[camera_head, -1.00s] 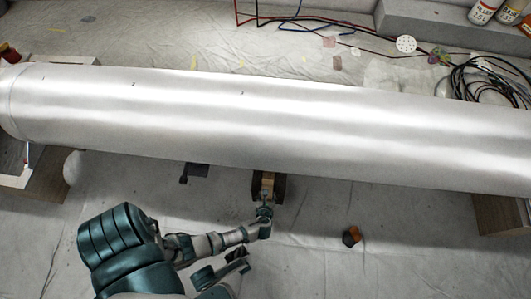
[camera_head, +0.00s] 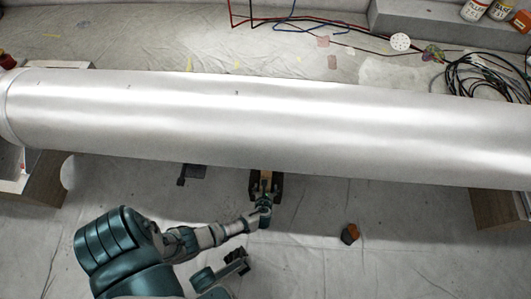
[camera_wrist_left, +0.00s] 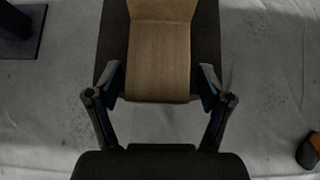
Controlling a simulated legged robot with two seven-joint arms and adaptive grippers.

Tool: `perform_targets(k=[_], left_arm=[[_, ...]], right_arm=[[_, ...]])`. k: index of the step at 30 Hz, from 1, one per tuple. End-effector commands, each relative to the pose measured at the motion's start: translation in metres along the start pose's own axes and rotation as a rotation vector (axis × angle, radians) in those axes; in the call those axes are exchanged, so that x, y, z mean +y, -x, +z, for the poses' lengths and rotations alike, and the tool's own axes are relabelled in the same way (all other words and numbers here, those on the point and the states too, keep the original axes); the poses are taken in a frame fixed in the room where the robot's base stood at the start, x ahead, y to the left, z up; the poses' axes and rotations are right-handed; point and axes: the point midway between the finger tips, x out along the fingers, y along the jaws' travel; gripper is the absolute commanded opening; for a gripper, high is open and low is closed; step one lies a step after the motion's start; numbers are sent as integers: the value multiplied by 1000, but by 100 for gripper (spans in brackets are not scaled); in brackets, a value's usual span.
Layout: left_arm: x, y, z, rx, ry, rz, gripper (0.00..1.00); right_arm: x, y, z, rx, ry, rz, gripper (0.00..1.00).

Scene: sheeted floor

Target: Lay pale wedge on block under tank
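The pale wooden wedge (camera_head: 266,180) lies over the dark block (camera_head: 279,187) below the near side of the big silver tank (camera_head: 270,125). The left wrist view shows the wedge (camera_wrist_left: 160,65) on the darker block (camera_wrist_left: 207,40), its far end cut off by the frame. My left gripper (camera_head: 263,198) is at the wedge's near end. In the wrist view its fingers (camera_wrist_left: 161,82) stand apart on either side of the wedge, with narrow gaps visible near the tips. My right gripper (camera_head: 238,261) is low, left of centre, away from the wedge; its fingers are unclear.
A dark flat piece (camera_head: 192,174) lies left of the block. An orange and dark object (camera_head: 350,234) lies on the floor to the right. Supports stand under the tank at left (camera_head: 45,180) and right (camera_head: 497,208). Cables (camera_head: 485,78) lie behind it. The front right floor is mostly clear.

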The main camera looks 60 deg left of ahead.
Motion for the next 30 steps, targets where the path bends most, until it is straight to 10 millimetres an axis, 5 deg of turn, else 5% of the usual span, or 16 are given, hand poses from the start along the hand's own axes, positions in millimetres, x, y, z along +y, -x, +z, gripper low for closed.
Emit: perform_targets(k=[11, 24, 30], left_arm=[[0, 7, -2, 2, 0, 0, 81], [0, 93, -2, 3, 1, -1, 81], [-1, 116, -2, 1, -1, 1, 81]], right_arm=[[-1, 1, -1, 0, 1, -1, 65], [-1, 1, -1, -1, 1, -1, 65], [-1, 1, -1, -1, 1, -1, 65]])
